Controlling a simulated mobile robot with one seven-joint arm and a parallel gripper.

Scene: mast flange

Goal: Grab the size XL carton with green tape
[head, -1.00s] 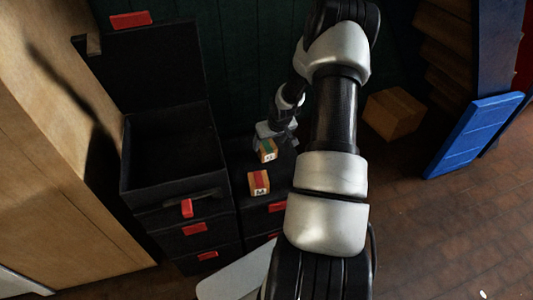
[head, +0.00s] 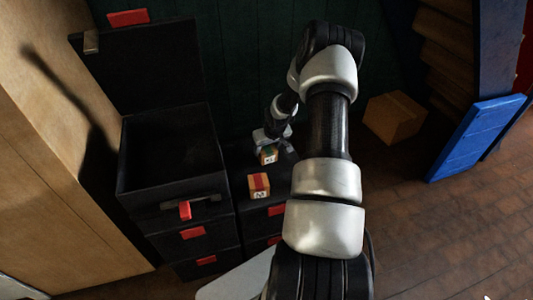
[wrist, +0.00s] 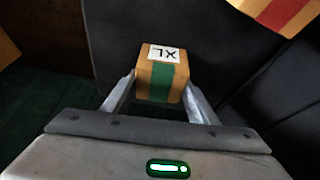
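The size XL carton (wrist: 160,78) is a small tan box with a green tape band and a white "XL" label. In the wrist view it lies between the two fingers of my gripper (wrist: 160,90), one finger on each side. The fingers are very close to its sides; whether they press on it I cannot tell. In the head view the carton (head: 269,156) sits on a dark surface, just below my gripper (head: 270,143), partly covered by it.
A second small carton with red tape (head: 259,186) stands close by, nearer to me. An open black bin (head: 172,190) with red-handled drawers is to the left. A larger brown box (head: 394,118) and a blue panel (head: 475,138) are at the right.

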